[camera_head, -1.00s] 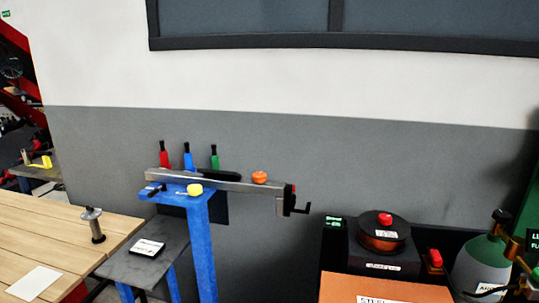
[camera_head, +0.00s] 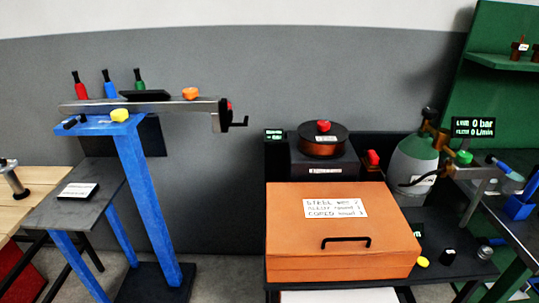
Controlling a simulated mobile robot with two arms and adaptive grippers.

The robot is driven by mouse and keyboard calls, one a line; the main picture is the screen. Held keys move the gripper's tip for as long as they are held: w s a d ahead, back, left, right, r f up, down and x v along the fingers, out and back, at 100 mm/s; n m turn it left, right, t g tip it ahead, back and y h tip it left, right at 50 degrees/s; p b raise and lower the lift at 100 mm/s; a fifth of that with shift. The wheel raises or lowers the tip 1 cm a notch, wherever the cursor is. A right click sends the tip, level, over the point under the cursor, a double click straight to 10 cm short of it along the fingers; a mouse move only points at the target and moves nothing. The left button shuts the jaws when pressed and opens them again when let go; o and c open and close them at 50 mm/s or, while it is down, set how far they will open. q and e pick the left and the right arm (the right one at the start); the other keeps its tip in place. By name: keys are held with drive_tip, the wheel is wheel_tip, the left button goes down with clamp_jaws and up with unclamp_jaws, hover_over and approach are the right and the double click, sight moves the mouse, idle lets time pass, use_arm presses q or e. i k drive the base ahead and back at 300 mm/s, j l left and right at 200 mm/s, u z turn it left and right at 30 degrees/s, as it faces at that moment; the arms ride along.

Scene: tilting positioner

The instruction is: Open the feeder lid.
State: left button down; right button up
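The feeder appears to be the orange box (camera_head: 340,265) at the lower right of the middle in the head view. Its broad top, the lid (camera_head: 285,210), looks shut. The lid carries a black bar handle (camera_head: 346,241) near its front right edge and a white label (camera_head: 335,207) with handwritten lines, the first starting with STEEL. Neither of my grippers shows in the view, so nothing is seen touching the lid or handle.
Behind the box sit a copper-coloured spool (camera_head: 323,145) with a red knob and a grey-green gas cylinder (camera_head: 412,165). A yellow knob (camera_head: 422,262) lies close to its right side. Left stands a blue post (camera_head: 148,205) with a metal beam; floor shows between.

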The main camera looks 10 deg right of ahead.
sight(336, 218)
drive_tip(key=j+z, duration=0.1)
drive_tip(key=z, duration=0.35)
drive_tip(key=k+z, duration=0.15)
drive_tip(key=z, duration=0.7)
drive_tip(key=k, duration=0.05)
